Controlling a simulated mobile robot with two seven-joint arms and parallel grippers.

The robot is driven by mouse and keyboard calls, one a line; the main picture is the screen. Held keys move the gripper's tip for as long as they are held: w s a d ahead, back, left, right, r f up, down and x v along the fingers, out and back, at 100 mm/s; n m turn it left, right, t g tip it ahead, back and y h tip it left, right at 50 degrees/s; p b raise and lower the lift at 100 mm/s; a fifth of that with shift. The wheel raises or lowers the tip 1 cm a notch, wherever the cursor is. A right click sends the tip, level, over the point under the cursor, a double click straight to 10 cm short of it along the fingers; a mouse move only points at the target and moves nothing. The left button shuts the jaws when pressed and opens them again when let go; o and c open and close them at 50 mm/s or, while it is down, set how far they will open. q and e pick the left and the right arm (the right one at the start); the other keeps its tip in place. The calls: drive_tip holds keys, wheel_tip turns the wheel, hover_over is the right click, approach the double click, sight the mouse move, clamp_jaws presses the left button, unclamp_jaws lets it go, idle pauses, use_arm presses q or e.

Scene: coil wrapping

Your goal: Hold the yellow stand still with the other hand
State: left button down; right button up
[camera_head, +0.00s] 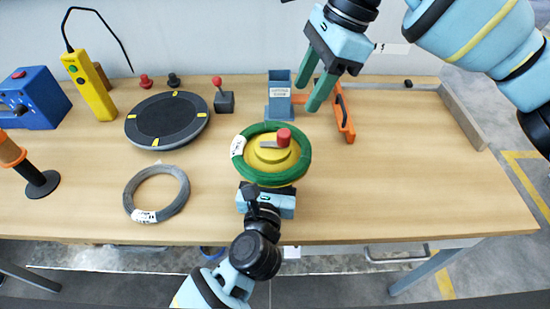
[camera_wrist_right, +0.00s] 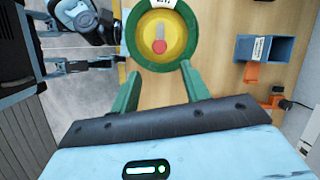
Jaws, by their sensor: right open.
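The yellow stand (camera_head: 263,156) is on the table with a green coil (camera_head: 299,168) around it and a red knob (camera_head: 284,136) on a grey lever on top. In the right wrist view, the yellow stand (camera_wrist_right: 177,33) lies just beyond the right fingertips, inside the green coil (camera_wrist_right: 132,42). My right gripper (camera_head: 307,97) is open and empty, behind and right of the stand, with green fingers pointing down; it also shows in its wrist view (camera_wrist_right: 160,72). My left gripper (camera_head: 266,190) is at the stand's near side; its fingers are mostly hidden, and contact is unclear.
A blue holder (camera_head: 280,104) and an orange frame (camera_head: 346,121) stand behind the coil. A grey coil (camera_head: 180,199), a black turntable (camera_head: 168,138) and a yellow remote (camera_head: 91,93) are on the left. The table's right side is clear up to a grey rail (camera_head: 462,117).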

drive_tip(key=a+m+h, duration=0.1)
drive_tip(key=m, duration=0.2)
drive_tip(key=a+r+m+h, duration=0.1)
drive_tip(key=m, duration=0.3)
drive_tip(key=a+r+m+h, duration=0.1)
drive_tip(key=a+m+h, duration=0.1)
drive_tip(key=m, duration=0.2)
drive_tip(key=shift+s+r+t, duration=0.2)
drive_tip(key=shift+s+t, duration=0.1)
idle(2.1)
